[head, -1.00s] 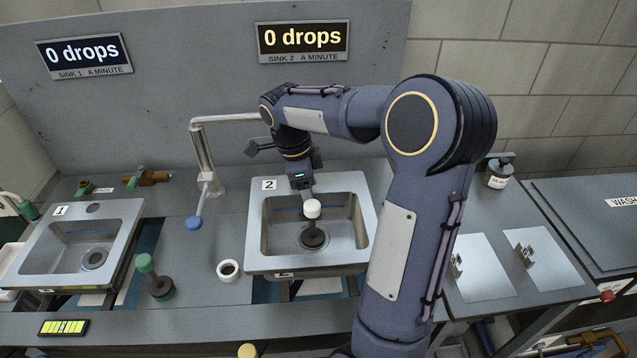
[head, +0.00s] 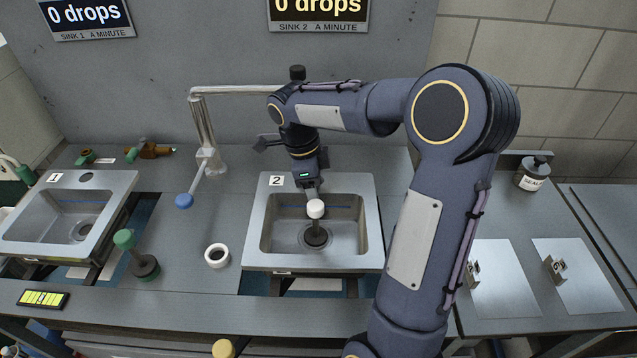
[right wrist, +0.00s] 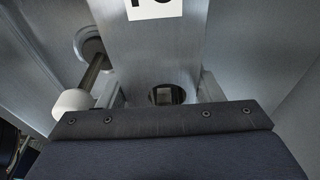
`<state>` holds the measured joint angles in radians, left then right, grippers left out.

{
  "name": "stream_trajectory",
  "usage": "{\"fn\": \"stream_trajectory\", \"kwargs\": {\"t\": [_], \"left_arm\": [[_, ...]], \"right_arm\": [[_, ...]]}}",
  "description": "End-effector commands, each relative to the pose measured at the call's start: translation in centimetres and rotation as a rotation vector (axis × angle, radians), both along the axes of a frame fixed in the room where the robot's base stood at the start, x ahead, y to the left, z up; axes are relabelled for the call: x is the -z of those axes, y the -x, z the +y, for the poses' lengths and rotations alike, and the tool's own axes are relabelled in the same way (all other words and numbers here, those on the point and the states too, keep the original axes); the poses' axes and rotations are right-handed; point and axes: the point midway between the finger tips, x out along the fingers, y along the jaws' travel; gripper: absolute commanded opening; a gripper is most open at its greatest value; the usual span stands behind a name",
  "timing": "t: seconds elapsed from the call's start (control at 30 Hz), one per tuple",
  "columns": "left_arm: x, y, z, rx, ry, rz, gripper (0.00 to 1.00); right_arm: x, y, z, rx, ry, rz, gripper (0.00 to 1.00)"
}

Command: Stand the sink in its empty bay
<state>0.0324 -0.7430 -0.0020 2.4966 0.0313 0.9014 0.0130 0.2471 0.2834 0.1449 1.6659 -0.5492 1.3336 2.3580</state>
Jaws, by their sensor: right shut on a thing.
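The grey sink marked 2 (head: 254,235) is over an opening in the bench, right of centre in the head view. It looks level; I cannot tell whether it rests there or hangs just above. My right gripper (head: 313,190) is shut on its rear ledge. In the right wrist view, the jaws (right wrist: 158,90) lie either side of a pale ledge with a round hole. A white-knobbed plunger (head: 316,209) stands over the drain, close in front of the gripper; its knob (right wrist: 70,101) is outside the jaws. My left gripper is out of view.
Sink 1 (head: 112,186) sits at the left. Between the sinks are a tap with a blue-ended lever (head: 184,201), a green-knobbed plunger (head: 124,240) and a white ring (head: 217,256).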

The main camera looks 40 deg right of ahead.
Motion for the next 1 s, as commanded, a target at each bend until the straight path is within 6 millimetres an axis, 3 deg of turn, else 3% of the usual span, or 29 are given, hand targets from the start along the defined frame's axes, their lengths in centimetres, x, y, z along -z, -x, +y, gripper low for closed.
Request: {"fn": "stream_trajectory", "kwargs": {"t": [0.23,0.27,0.4,0.77,1.0], "left_arm": [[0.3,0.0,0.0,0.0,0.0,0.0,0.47],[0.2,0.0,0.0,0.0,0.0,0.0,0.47],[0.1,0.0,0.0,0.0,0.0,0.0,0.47],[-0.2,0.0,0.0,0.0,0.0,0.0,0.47],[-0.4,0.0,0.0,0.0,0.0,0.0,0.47]], "right_arm": [[0.2,0.0,0.0,0.0,0.0,-0.001,0.01],[0.2,0.0,0.0,0.0,0.001,-0.001,0.64],[0.2,0.0,-0.1,0.0,0.0,0.0,0.81],[-0.4,0.0,0.0,0.0,0.0,-0.001,0.81],[-4.5,-0.7,0.5,-0.001,0.001,-0.006,0.81]]}}
